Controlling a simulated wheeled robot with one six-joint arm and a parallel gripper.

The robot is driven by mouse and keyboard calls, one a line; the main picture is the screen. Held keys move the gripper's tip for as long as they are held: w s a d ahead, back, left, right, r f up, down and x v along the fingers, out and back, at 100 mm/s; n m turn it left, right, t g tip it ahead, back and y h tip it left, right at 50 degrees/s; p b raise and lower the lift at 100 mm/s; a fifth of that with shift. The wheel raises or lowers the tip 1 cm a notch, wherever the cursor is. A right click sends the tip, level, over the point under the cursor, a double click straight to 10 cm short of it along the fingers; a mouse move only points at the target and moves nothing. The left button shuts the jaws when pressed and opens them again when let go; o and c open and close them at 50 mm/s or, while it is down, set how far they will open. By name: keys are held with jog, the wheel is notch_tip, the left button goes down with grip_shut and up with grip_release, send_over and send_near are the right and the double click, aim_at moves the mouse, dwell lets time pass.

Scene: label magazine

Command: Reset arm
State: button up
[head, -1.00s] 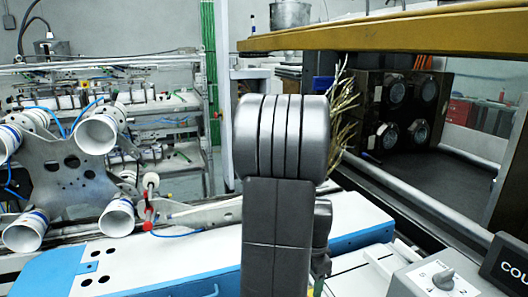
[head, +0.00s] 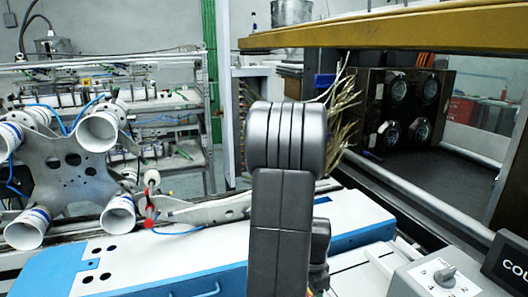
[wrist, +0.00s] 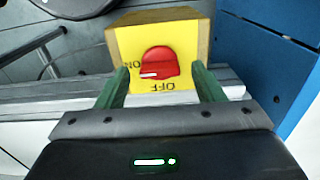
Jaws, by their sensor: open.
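My gripper (wrist: 160,88) shows in the wrist view with its two green fingers spread apart, open and with nothing held between them. Beyond the fingertips is a yellow box (wrist: 190,45) with a red rotary knob (wrist: 160,62) on its face. In the head view my arm stands in the middle and hides the gripper and the yellow box.
A white and blue machine cover (head: 190,255) lies behind my arm. A metal bracket with white cups (head: 75,165) stands at left. A yellow beam (head: 400,35) crosses the upper right, above a dark panel with round fixtures (head: 372,110). A grey dial box (head: 440,275) is at lower right.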

notch_tip(320, 180, up, 14)
notch_tip(320, 180, down, 14)
jog(key=shift+f, duration=0.15)
jog(key=n+p, duration=0.1)
jog(key=n, duration=0.2)
jog(key=shift+n, duration=0.3)
jog(key=n+p, duration=0.2)
jog(key=n, duration=0.3)
jog(key=shift+n, duration=0.3)
jog(key=n+p, duration=0.2)
jog(key=n, duration=0.3)
jog(key=shift+p, duration=0.35)
jog(key=shift+n+p, duration=0.85)
jog(key=shift+n, duration=1.05)
